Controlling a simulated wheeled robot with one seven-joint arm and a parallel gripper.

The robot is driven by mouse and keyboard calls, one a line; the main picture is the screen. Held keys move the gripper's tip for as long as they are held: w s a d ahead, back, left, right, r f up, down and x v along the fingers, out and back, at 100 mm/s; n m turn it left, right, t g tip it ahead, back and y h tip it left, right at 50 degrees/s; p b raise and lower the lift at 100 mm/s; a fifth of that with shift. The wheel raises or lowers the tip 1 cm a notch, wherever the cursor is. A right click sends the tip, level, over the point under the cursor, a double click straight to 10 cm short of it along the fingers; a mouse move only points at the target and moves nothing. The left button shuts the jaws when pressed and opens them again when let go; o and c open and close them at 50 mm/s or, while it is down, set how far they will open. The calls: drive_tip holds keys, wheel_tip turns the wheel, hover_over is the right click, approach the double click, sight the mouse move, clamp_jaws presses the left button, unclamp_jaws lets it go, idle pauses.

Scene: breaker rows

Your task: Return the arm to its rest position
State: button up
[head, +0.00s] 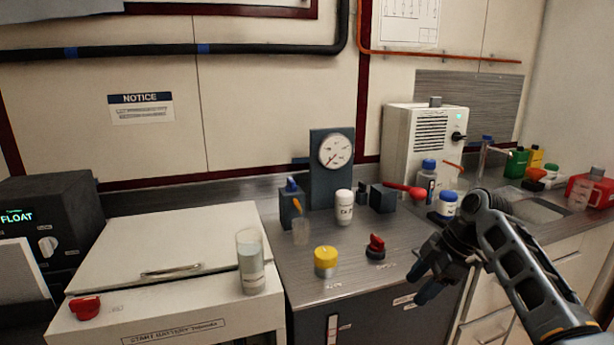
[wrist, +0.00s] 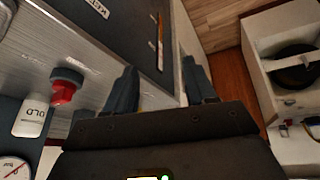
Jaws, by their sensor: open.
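That red knob (wrist: 63,90) also shows left of the fingers in the wrist view.
The metal counter (head: 340,275) carries a yellow knob (head: 326,261), a white bottle (head: 344,207), a pressure gauge (head: 335,150) and a blue-capped jar (head: 446,206) near my arm. A glass beaker (head: 250,262) stands on the white lid at left. Wooden floor (wrist: 218,75) shows beyond the fingers.

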drive_tip(key=s+a+f+m+t, duration=0.2)
drive_tip(key=s+a+f, duration=0.2)
drive_tip(key=f, duration=0.4)
drive_tip(key=s+a+f+m+t, duration=0.1)
drive_tip(key=s+a+f+m, duration=0.25)
drive_tip(key=f, duration=0.35)
drive_tip(key=s+a+f+m+t+h, duration=0.1)
drive_tip(key=s+a+f+m+t, duration=0.15)
drive_tip(key=s, duration=0.65)
drive_tip(key=s+a+f+m+t, duration=0.1)
drive_tip(key=s+f+m+t, duration=0.2)
drive_tip(key=s, duration=0.5)
drive_tip(key=s+d+r+m+t+h, duration=0.1)
drive_tip(key=s+d+r+m, duration=0.15)
drive_tip(key=s, duration=0.65)
drive_tip(key=s+d+r+m+t+h, duration=0.1)
drive_tip(key=s+r+m+h, duration=0.15)
drive_tip(key=s, duration=0.65)
drive_tip(key=s+d+r+t, duration=0.1)
drive_tip(key=s+d+r, duration=0.1)
drive_tip(key=s+r, duration=0.4)
drive_tip(key=s+d+r+m+t, duration=0.1)
drive_tip(key=s+d+r+t, duration=0.1)
drive_tip(key=s+r, duration=0.5)
wheel_tip(320, 180, up, 6)
drive_tip(key=shift+s+d+r+m, duration=0.1)
drive_tip(key=shift+s+d+m, duration=0.05)
drive_tip(key=shift+d+m, duration=0.15)
